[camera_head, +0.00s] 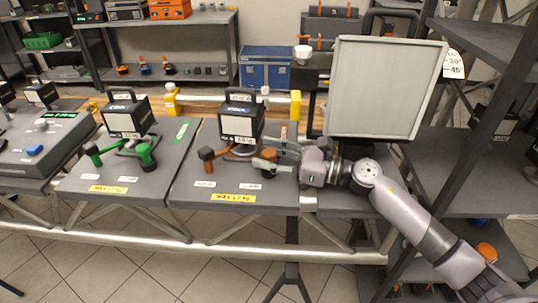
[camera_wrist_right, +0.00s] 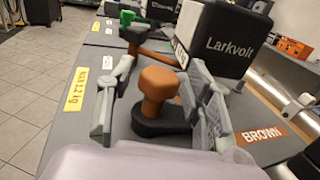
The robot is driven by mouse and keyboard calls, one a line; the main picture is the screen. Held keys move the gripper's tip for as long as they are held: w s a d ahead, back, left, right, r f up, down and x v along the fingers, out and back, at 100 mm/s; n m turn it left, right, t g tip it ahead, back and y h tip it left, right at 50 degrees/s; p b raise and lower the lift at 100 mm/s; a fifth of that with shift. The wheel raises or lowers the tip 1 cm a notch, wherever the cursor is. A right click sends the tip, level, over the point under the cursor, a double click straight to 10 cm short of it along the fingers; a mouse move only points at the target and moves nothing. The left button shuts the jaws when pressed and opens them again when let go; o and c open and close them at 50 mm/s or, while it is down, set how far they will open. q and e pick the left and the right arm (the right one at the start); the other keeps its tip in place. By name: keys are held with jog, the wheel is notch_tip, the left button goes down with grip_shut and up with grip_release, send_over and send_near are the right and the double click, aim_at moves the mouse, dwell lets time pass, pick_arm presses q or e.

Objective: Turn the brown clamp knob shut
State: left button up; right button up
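The brown clamp knob (camera_wrist_right: 160,84) stands upright on a dark base in the right wrist view. It lies between the two grey fingers of my right gripper (camera_wrist_right: 160,70), with a gap on each side. The gripper is open. In the head view my right gripper (camera_head: 263,153) reaches in from the right at the brown station, and the knob (camera_head: 268,173) is partly hidden by a finger. A second brown part (camera_wrist_right: 137,33) sits farther along the clamp. The black-and-white Larkvolt box (camera_wrist_right: 222,42) stands beside the gripper. My left gripper is not in view.
A green clamp station with its own box (camera_head: 126,116) stands to the left. A brown label (camera_wrist_right: 263,134) and a yellow weight label (camera_head: 233,198) lie on the tabletop. A large pale panel (camera_head: 385,88) stands behind my right arm.

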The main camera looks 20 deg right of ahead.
jog(key=shift+s+f, duration=0.1)
jog(key=shift+s+d, duration=0.15)
jog(key=shift+d, duration=0.1)
jog(key=v, duration=1.1)
jog(key=shift+s+d, duration=0.15)
